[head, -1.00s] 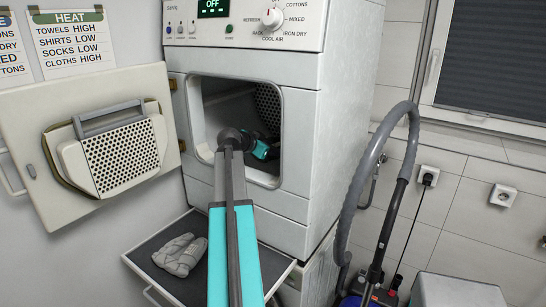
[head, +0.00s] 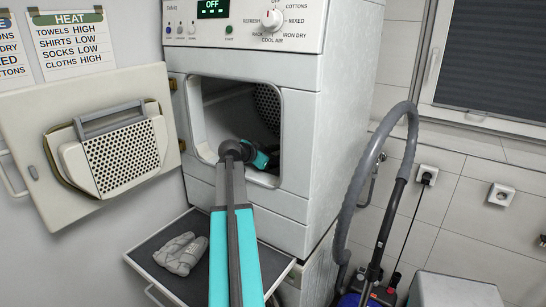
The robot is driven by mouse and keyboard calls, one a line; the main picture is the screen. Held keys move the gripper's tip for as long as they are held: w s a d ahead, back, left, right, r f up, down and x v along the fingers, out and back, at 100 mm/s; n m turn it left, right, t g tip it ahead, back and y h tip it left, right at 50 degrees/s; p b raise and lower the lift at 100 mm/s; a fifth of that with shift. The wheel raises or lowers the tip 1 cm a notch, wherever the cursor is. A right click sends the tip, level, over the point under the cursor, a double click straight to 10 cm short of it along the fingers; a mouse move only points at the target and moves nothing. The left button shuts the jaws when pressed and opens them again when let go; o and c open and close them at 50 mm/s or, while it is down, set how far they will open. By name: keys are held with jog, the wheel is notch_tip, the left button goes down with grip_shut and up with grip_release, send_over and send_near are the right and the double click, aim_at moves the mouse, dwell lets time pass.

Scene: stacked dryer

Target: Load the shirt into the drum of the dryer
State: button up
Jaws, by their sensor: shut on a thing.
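The dryer's drum (head: 225,108) is open, seen through the square opening in the white dryer front (head: 304,130). My arm reaches up from below into this opening. Its teal and black forearm part (head: 258,157) lies inside, at the lower right of the opening. My gripper's fingers are hidden inside the machine, behind the arm and the opening's edge. No shirt shows in the visible part of the drum.
The dryer door (head: 45,115) stands wide open at the left. The pull-out shelf (head: 150,247) sticks out below the opening, beside my arm. A vacuum hose (head: 352,190) stands right of the dryer. The dryer display (head: 213,8) reads OFF.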

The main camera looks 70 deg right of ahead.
jog(key=shift+a+f+b, duration=0.1)
jog(key=shift+f+b, duration=0.55)
jog(key=shift+b, duration=0.3)
dwell(0.3)
jog(key=o, duration=1.1)
jog(key=shift+f, duration=0.1)
jog(key=shift+o, duration=0.9)
jog(key=shift+s+f, duration=0.1)
jog(key=shift+r+p, duration=0.2)
jog(key=shift+p, duration=0.2)
jog(key=shift+r+p, duration=0.5)
jog(key=shift+p, duration=0.1)
jog(key=b+v, duration=0.3)
jog(key=v, duration=0.9)
jog(key=shift+r+b, duration=0.2)
jog(key=shift+b, duration=0.2)
